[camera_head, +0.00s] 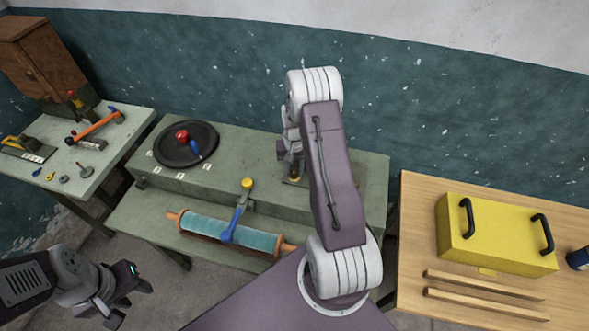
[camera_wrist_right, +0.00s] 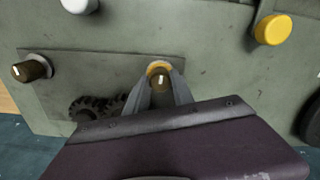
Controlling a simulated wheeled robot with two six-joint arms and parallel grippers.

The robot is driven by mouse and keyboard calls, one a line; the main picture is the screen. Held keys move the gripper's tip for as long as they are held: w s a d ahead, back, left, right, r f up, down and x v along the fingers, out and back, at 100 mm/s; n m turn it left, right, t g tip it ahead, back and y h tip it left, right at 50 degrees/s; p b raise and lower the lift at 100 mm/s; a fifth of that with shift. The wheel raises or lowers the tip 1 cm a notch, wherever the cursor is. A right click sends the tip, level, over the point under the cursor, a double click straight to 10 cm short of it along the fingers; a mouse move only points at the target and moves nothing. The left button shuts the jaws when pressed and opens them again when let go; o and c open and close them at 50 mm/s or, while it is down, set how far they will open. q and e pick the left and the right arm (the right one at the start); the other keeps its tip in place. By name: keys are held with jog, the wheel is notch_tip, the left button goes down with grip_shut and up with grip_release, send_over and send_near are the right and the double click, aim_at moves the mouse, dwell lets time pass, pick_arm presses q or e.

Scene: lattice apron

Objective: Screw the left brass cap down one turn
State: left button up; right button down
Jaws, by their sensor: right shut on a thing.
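My right gripper (camera_wrist_right: 160,88) is shut on a brass cap (camera_wrist_right: 161,77) with a pale mark on its top, seen in the right wrist view. A brass-orange ring shows around the far side of this cap. A second brass cap (camera_wrist_right: 33,68) stands apart at the left of that view, on the same plate (camera_wrist_right: 110,62). In the head view, my right gripper (camera_head: 291,170) points down at the green bench, and my arm hides most of the plate and caps. My left gripper (camera_head: 131,296) is open and empty at the lower left, away from the bench.
A dark gear (camera_wrist_right: 95,107) lies near the held cap. A yellow-knobbed lever (camera_head: 247,184) and teal roller (camera_head: 215,232) are at the bench front. A black round plate (camera_head: 172,156) is at left. A yellow box (camera_head: 490,236) stands on the wooden table at right.

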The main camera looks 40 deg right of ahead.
aim_at(295, 171)
jog(key=c, duration=1.1)
grip_release()
notch_tip(295, 171, up, 9)
jog(key=shift+r+b, duration=0.1)
jog(key=shift+b, duration=0.65)
